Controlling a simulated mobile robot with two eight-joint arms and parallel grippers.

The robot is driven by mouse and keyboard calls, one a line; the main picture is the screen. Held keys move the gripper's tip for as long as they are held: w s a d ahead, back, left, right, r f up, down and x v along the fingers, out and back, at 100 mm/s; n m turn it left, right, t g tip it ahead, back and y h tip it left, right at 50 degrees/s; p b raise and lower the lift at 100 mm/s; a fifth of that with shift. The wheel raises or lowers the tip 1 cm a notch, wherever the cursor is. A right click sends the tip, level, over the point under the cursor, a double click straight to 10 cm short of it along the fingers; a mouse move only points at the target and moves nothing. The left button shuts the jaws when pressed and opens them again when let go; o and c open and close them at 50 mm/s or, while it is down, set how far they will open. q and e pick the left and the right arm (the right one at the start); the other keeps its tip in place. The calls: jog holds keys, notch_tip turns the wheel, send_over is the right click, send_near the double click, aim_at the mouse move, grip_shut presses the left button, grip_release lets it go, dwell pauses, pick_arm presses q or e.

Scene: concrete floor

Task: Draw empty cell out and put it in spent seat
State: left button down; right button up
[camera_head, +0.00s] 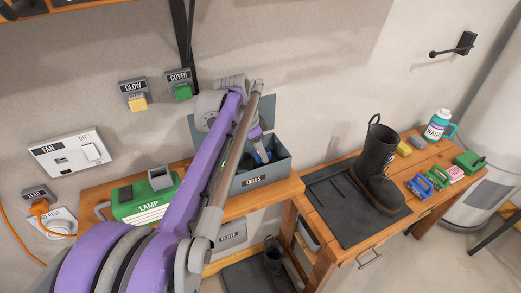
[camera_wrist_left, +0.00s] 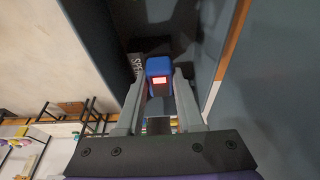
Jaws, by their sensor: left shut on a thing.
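My left gripper (camera_head: 261,153) is inside the grey box labelled CELLS (camera_head: 254,181), mostly hidden by my arm and the box wall. In the left wrist view the gripper (camera_wrist_left: 159,88) is shut on a blue cell (camera_wrist_left: 159,66) with a lit red window. A dark block with a partly hidden label starting "SPE" (camera_wrist_left: 137,67) is just left of the cell. I cannot tell whether the cell touches the box floor or a seat. The green LAMP unit (camera_head: 147,206) is on the bench left of the box. My right gripper is not in view.
A black boot (camera_head: 378,160) stands on a dark mat (camera_head: 338,205) to the right. Brushes, sponges and a WASH bottle (camera_head: 436,124) are beyond it. GLOW (camera_head: 134,93) and COVER (camera_head: 180,84) switches are on the wall. My left arm crosses the bench's middle.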

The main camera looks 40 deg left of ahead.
pick_arm(q)
jog(key=shift+c, duration=2.2)
grip_release()
jog(key=v, duration=1)
jog(key=shift+r+p, duration=0.35)
jog(key=shift+p, duration=0.05)
jog(key=shift+s, duration=0.1)
